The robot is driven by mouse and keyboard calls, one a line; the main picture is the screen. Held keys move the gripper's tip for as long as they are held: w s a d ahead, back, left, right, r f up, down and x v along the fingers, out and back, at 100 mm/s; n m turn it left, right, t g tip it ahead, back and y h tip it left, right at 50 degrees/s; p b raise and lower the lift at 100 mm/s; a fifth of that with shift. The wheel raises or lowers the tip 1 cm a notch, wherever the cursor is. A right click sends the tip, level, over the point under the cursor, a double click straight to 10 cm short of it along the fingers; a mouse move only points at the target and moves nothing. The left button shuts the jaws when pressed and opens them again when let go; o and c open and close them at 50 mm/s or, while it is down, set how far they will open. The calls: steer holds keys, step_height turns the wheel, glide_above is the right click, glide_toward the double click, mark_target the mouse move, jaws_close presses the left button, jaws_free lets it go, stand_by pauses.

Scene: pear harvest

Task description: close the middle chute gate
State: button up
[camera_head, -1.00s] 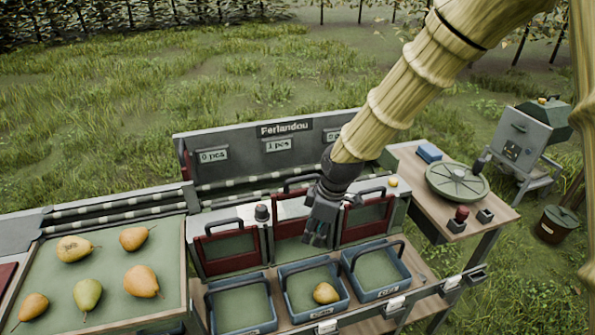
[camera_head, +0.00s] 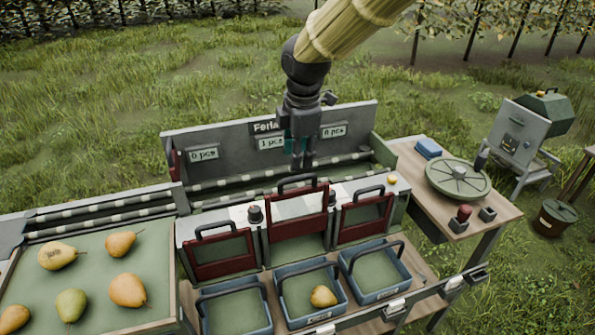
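The middle chute gate (camera_head: 297,217) is a dark red frame with a black handle (camera_head: 297,184) on top. It stands raised above its chute, higher than the gates beside it, with an opening (camera_head: 298,245) showing below it. My gripper (camera_head: 301,165) points down just above or behind that handle, in front of the grey sign panel. I cannot tell whether it touches the handle. Its fingers are small and dark, and their gap is unclear. The left gate (camera_head: 222,254) and the right gate (camera_head: 365,218) sit lower in their chutes.
Blue crates stand below the chutes; the middle crate (camera_head: 283,293) holds one pear (camera_head: 323,296). Several pears lie on the green tray (camera_head: 90,277) at left. A side table (camera_head: 425,188) at right carries a round dial and a red button. Open grass lies behind.

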mark_target(296, 177)
steer(key=f, duration=0.2)
steer(key=w+f, duration=0.1)
steer(key=f, duration=0.1)
steer(key=f+p, duration=0.1)
steer(key=f, duration=0.2)
steer(key=shift+w+a, duration=0.15)
steer(key=shift+a, duration=0.05)
steer(key=shift+c, duration=0.3)
jaws_close()
steer(key=shift+f, duration=0.1)
